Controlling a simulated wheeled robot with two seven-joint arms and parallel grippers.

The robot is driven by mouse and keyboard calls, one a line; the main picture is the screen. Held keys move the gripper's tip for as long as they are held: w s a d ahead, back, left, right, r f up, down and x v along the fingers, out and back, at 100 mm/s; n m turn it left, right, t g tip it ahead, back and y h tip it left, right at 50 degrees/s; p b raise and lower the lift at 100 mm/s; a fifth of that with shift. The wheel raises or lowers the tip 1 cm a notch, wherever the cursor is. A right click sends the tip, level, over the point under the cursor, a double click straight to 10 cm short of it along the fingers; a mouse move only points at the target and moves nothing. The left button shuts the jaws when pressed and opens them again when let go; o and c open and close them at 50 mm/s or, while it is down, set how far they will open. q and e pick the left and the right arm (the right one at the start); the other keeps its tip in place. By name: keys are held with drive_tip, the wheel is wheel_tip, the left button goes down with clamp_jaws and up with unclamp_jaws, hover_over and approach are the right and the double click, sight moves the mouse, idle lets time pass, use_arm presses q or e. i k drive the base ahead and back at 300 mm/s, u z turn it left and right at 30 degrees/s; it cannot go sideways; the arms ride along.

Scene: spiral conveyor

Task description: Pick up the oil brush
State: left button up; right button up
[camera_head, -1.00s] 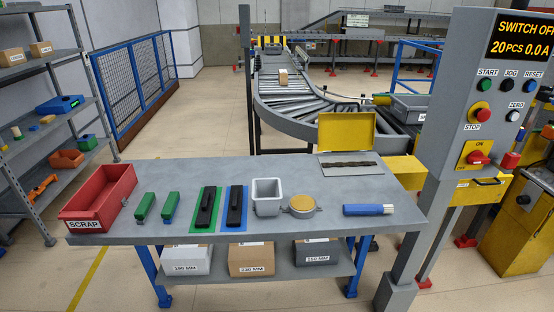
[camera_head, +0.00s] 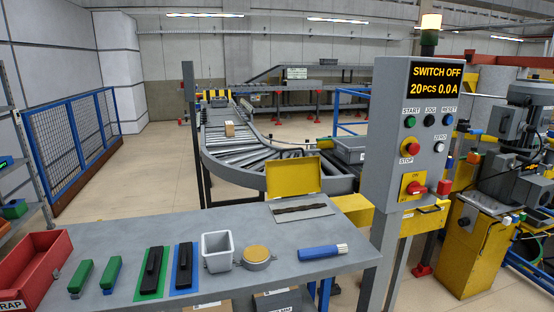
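The oil brush is most likely the blue-handled brush (camera_head: 320,252) with a pale bristle end pointing right. It lies flat near the right end of the grey table (camera_head: 355,261). Nothing touches it, and it is fully visible. Neither of my grippers shows in the head view.
Left of the brush are a round tan-topped tin (camera_head: 256,252), a grey square cup (camera_head: 217,244), black tools on blue and green mats, two green blocks and a red scrap bin (camera_head: 35,262). The control post (camera_head: 405,150) rises close right of the table.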

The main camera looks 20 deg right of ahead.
sight(317, 252)
drive_tip(key=k, duration=0.75)
drive_tip(key=z, duration=0.65)
drive_tip(key=i, duration=0.55)
drive_tip(key=z, duration=0.05)
